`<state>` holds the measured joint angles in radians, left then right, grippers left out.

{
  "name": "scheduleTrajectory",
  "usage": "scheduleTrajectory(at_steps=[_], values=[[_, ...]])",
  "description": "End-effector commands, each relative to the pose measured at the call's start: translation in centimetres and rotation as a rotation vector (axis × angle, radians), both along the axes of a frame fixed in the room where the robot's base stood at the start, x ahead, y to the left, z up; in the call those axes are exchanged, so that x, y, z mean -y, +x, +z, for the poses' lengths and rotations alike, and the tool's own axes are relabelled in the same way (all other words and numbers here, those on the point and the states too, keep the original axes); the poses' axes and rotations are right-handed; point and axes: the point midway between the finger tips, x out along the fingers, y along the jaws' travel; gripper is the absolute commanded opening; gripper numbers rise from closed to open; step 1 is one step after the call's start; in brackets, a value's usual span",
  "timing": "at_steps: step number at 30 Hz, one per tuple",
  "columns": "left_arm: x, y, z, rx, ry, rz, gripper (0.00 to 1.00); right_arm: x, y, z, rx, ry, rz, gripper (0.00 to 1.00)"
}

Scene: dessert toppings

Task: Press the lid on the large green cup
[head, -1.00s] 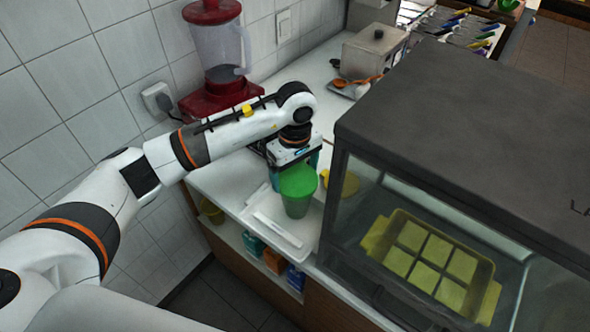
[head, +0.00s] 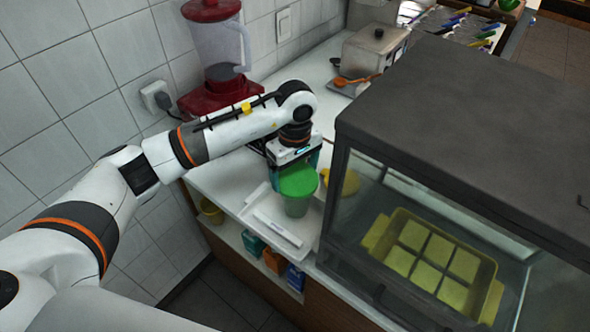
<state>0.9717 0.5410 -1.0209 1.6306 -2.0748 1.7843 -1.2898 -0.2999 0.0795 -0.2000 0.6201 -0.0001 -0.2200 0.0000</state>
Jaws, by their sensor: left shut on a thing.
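My right gripper is not in view.
A white tray (head: 277,231) lies beside the cup. A yellow round thing (head: 350,182) is right of it, close to the glass display case (head: 450,130). A red blender (head: 217,95) stands behind my left arm.

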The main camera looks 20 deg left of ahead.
Motion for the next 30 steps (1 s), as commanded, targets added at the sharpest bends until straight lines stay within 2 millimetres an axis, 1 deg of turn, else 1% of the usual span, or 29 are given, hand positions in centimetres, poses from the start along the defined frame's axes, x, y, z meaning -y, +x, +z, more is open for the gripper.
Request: scheduleTrajectory(at_steps=[9, 10, 11, 12, 23, 30], values=[[0.0, 0.0, 0.0, 0.000, 0.000, 0.000, 0.69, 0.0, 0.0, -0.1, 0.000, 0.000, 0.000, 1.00], [0.0, 0.0, 0.0, 0.000, 0.000, 0.000, 0.94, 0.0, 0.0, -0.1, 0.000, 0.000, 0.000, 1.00], [0.0, 0.0, 0.0, 0.000, 0.000, 0.000, 0.98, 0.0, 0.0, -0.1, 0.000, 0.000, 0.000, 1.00], [0.0, 0.0, 0.0, 0.000, 0.000, 0.000, 1.00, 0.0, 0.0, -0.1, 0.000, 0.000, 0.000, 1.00], [0.0, 0.0, 0.1, 0.000, 0.000, 0.000, 1.00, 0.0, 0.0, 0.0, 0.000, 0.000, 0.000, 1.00], [0.0, 0.0, 1.2, 0.001, -0.001, 0.000, 1.00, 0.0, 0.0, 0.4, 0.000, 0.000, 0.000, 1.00]])
